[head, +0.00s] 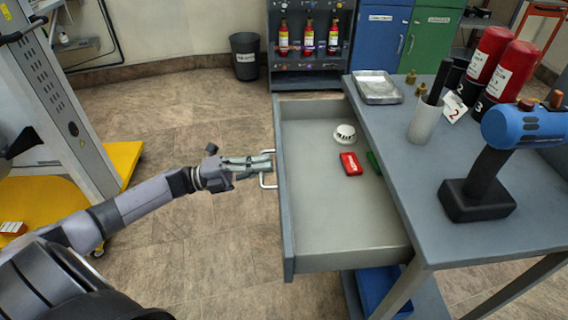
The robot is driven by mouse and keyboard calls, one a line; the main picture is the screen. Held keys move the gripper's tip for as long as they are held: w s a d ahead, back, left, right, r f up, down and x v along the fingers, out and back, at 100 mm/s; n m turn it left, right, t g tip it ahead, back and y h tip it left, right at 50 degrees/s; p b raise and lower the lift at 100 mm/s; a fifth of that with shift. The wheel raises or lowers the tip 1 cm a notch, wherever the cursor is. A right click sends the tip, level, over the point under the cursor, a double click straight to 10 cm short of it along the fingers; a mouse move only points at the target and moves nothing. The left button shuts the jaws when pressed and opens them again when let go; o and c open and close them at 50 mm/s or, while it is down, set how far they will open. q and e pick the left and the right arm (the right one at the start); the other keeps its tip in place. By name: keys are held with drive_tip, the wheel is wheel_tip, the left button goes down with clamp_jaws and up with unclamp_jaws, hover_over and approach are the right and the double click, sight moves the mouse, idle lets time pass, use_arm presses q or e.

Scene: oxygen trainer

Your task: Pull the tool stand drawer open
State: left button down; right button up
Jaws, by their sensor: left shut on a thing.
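The tool stand drawer (335,232) is pulled out a long way to the left of the grey tool stand (425,185). Its handle (268,184) is a pale bar on the drawer's left front face. My left gripper (268,164) is shut on the handle, with its fingers at the bar's upper part. Inside the drawer lie a white round object (344,134), a red box (351,164) and a green item (373,161) partly under the stand top. My right gripper is not in view.
On the stand top are a metal tray (377,88), a cup (424,122), red cylinders (488,58) and a blue drill (522,127). A bin (245,56) and a rack (308,52) stand behind.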

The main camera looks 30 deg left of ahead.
use_arm(q)
drive_tip(key=shift+v, duration=1)
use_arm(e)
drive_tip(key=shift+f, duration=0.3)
use_arm(q)
drive_tip(key=shift+r, duration=0.15)
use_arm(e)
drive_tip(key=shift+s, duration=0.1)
use_arm(q)
drive_tip(key=c, duration=1.7)
unclamp_jaws()
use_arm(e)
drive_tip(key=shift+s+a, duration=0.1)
use_arm(q)
drive_tip(key=v, duration=1.2)
